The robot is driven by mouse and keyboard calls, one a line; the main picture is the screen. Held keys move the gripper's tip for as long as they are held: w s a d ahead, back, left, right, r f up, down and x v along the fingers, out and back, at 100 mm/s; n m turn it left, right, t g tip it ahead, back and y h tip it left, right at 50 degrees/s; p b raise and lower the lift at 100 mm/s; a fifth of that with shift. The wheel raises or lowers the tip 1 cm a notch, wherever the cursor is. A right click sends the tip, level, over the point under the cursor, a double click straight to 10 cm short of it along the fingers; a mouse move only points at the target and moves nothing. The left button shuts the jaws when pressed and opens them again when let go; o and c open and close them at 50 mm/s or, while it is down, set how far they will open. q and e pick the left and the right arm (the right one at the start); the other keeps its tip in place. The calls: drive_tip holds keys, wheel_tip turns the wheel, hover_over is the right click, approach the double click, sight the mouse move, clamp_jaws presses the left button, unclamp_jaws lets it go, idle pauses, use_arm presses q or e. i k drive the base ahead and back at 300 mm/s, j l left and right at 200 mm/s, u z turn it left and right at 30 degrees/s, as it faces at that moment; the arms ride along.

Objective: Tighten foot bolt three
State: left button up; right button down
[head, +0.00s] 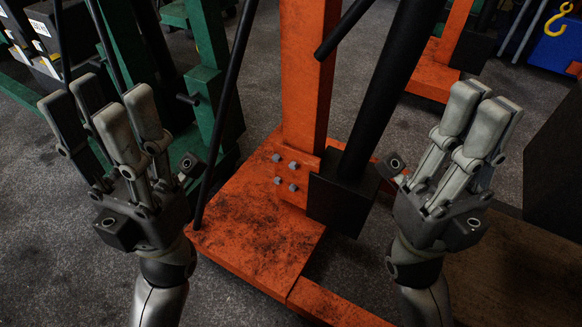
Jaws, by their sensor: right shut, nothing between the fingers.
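Several grey hex bolts (293,165) sit in a cluster on the foot of the orange upright (304,80), just above the orange base plate (250,235). No marking shows which one is bolt three. My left gripper (97,105) is at the left, pointing up, with its fingers spread and empty. My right gripper (483,108) is at the right, pointing up, with its fingers together and nothing in them. Both grippers are well apart from the bolts. No tool is in either gripper.
A thick black cylinder (385,85) leans beside the upright, ending in a dark block (342,195). A thin black rod (226,110) stands left of the bolts. Green frames (208,90) stand behind my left gripper. A dark box (555,160) is at the right.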

sight(293, 165)
drive_tip(key=z, duration=0.35)
drive_tip(key=i+j+z, duration=0.15)
drive_tip(key=j+z, duration=0.25)
drive_tip(key=j, duration=0.5)
drive_tip(key=j+z, duration=0.35)
drive_tip(key=j, duration=2.05)
